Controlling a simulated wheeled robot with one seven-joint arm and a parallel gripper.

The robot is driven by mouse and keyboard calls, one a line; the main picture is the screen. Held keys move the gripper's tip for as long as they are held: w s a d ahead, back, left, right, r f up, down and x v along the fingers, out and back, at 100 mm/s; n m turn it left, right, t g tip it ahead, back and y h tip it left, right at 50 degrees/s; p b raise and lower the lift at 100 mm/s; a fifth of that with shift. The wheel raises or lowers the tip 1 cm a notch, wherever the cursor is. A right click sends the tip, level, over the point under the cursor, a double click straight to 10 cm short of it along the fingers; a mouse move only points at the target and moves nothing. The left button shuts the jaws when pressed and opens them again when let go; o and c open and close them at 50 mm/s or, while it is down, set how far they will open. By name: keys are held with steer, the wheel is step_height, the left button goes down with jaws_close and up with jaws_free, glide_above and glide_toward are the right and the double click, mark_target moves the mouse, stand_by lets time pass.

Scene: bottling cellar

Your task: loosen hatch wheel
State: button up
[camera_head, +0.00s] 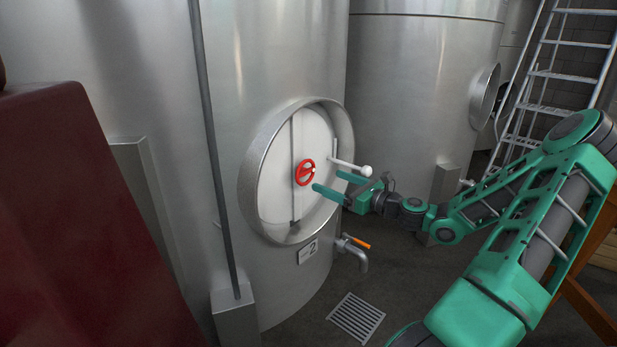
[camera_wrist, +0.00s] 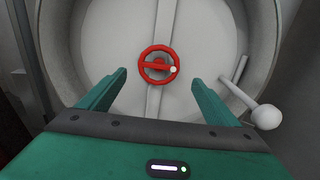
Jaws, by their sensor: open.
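The red hatch wheel (camera_head: 305,172) sits at the middle of a round pale hatch (camera_head: 279,197) in the side of a steel tank. In the wrist view the wheel (camera_wrist: 158,65) shows a crossbar and a small pale knob at its right. My gripper (camera_head: 325,182) is in front of the hatch, to the right of the wheel in the head view. Its two green fingers (camera_wrist: 160,82) are spread and empty, with the wheel beyond their tips and roughly centred between them. I see no contact with the wheel.
A white handle with a ball end (camera_head: 366,171) sticks out from the hatch's right side, close to my gripper. A tap with an orange lever (camera_head: 354,248) is below. A dark red object (camera_head: 85,230) fills the left foreground. A floor grate (camera_head: 356,318) lies below.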

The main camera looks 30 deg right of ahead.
mark_target(307, 172)
steer(key=x, duration=0.9)
steer(key=shift+f, duration=0.1)
steer(key=c, duration=1.1)
